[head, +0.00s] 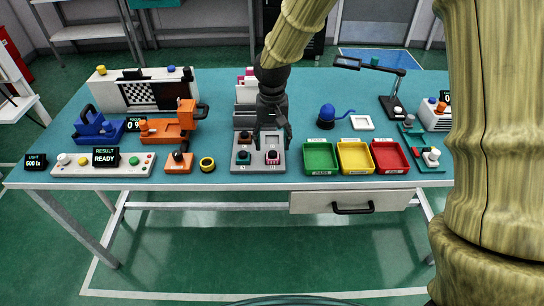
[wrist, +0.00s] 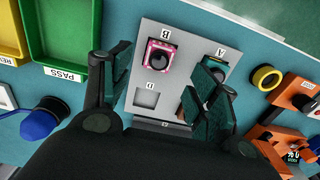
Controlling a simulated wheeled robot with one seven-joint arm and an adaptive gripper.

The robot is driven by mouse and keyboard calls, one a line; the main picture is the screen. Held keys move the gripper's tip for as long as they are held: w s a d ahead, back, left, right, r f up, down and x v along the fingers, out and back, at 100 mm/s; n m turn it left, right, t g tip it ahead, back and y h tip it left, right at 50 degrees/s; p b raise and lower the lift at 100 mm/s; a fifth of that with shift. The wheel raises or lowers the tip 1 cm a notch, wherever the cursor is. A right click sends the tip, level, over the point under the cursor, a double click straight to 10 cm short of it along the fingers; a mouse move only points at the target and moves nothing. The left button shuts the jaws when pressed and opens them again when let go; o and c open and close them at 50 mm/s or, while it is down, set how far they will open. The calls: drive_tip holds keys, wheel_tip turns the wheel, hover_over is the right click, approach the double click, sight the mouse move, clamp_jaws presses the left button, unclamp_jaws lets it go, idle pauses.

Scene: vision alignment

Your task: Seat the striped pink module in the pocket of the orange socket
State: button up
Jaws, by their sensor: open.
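The striped pink module (head: 272,158) with a dark top stands in position B of a grey tray (head: 258,168). It also shows in the wrist view (wrist: 153,67), between and beyond the fingertips. My gripper (head: 272,138) is open and empty above the tray; its two fingers (wrist: 160,85) are spread wide and do not touch the module. A small orange block (head: 179,168) with a dark upper part stands left of the tray. A larger orange fixture (head: 160,131) stands behind it. I cannot tell for sure which is the orange socket, and no pocket shows clearly.
A teal module (head: 243,158) is at A; position D (wrist: 147,97) is empty. A yellow-and-black ring (head: 207,163) lies between tray and orange block. Green (head: 320,173), yellow (head: 356,173) and red (head: 391,173) bins stand right. A control panel (head: 75,170) is at front left.

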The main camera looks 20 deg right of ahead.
sight(273, 154)
drive_tip(key=shift+s+f, duration=0.3)
drive_tip(key=shift+f, duration=0.5)
drive_tip(key=shift+f+p, duration=0.45)
drive_tip(key=shift+f, duration=1.7)
drive_tip(key=c, duration=1.1)
